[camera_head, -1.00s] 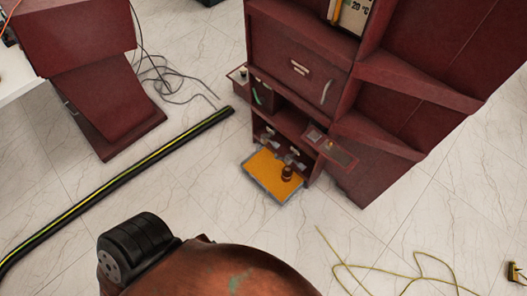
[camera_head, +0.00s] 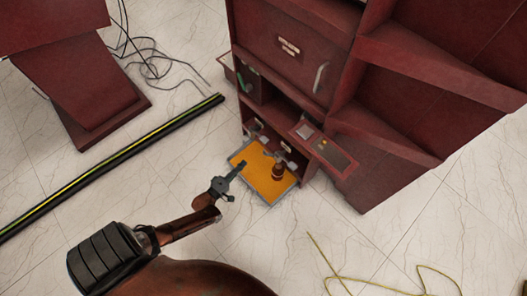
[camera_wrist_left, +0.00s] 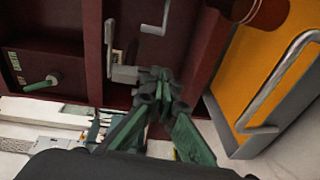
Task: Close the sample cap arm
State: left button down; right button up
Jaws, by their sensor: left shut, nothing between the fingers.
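My left gripper (camera_head: 239,169) reaches in from the lower left, over the left edge of the orange tray at the foot of the dark red cabinet. In the left wrist view its green fingers (camera_wrist_left: 160,84) are together and empty. A grey bent lever (camera_wrist_left: 122,75) on the cabinet front is just left of the fingertips; I cannot tell whether they touch. It may be the sample cap arm, but I cannot confirm this. My right gripper is not in view.
The dark red cabinet (camera_head: 290,80) rises behind the tray, with a small control shelf (camera_head: 326,150) jutting out on the right. A black and yellow cable cover (camera_head: 110,165) lies at left. A yellow cable (camera_head: 340,275) lies on the floor at lower right.

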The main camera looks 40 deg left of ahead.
pick_arm(q)
jog(key=w+d+r+n+b, duration=0.1)
jog(key=w+b, duration=0.2)
jog(key=w, duration=0.7)
jog(key=shift+d+r+t+y, duration=0.25)
jog(key=shift+d+t+y, duration=0.05)
jog(key=shift+t, duration=0.1)
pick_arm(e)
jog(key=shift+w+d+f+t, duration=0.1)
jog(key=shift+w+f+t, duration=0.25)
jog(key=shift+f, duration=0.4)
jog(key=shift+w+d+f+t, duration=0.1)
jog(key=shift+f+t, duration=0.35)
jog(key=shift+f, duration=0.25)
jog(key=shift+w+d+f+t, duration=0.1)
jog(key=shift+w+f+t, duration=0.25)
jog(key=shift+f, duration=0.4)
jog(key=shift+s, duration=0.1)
pick_arm(q)
jog(key=shift+s, duration=0.15)
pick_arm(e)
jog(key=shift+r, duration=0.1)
